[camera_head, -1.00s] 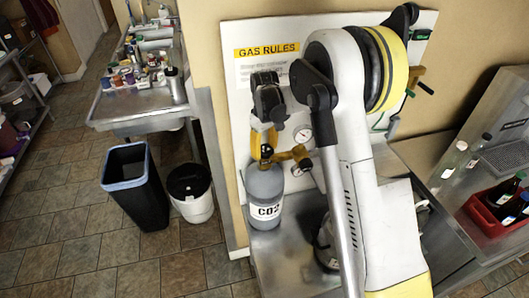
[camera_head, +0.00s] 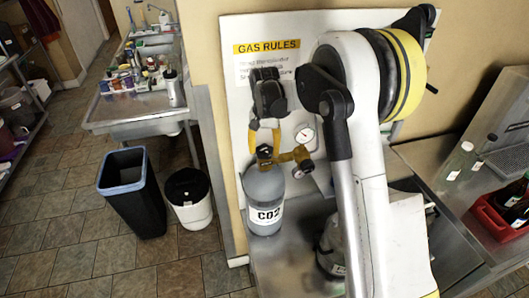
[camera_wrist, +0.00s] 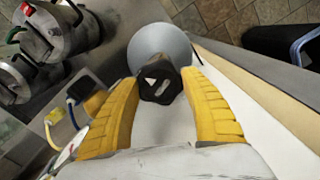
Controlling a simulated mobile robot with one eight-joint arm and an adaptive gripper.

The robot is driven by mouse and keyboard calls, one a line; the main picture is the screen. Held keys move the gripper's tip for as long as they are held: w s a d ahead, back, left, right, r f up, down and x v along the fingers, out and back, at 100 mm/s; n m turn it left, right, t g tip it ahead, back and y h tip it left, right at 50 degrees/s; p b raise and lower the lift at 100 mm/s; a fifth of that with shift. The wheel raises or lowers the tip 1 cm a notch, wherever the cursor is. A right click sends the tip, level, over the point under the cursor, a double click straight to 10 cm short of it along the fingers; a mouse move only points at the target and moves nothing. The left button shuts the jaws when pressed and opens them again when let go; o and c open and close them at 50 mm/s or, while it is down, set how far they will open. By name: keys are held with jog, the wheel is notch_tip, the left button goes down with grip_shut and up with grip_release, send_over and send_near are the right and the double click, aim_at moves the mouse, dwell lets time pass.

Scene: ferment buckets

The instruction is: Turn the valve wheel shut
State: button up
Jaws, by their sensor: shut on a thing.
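The valve wheel (camera_wrist: 160,84) is a small dark, lobed knob with a white triangular mark, seen in the wrist view at the top of a grey CO2 cylinder (camera_wrist: 160,42). My gripper (camera_wrist: 161,92) has its two yellow fingers on either side of the wheel and is shut on it. In the head view my gripper (camera_head: 265,148) points down over the brass valve at the top of the CO2 cylinder (camera_head: 264,190). The cylinder stands upright. The fingers hide most of the wheel in the head view.
A round gauge (camera_head: 305,135) and brass regulator (camera_head: 290,155) sit right beside the valve. A board headed GAS RULES (camera_head: 267,47) is close behind. Another cylinder (camera_head: 330,248) stands beside my arm. A red crate of bottles (camera_head: 492,217) is at the right.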

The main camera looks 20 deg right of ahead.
aim_at(265, 150)
jog(key=shift+m+b, duration=0.35)
jog(key=shift+m, duration=1.55)
jog(key=o, duration=1.2)
jog(key=shift+r, duration=0.15)
notch_tip(265, 150, up, 12)
jog(key=shift+f, duration=0.15)
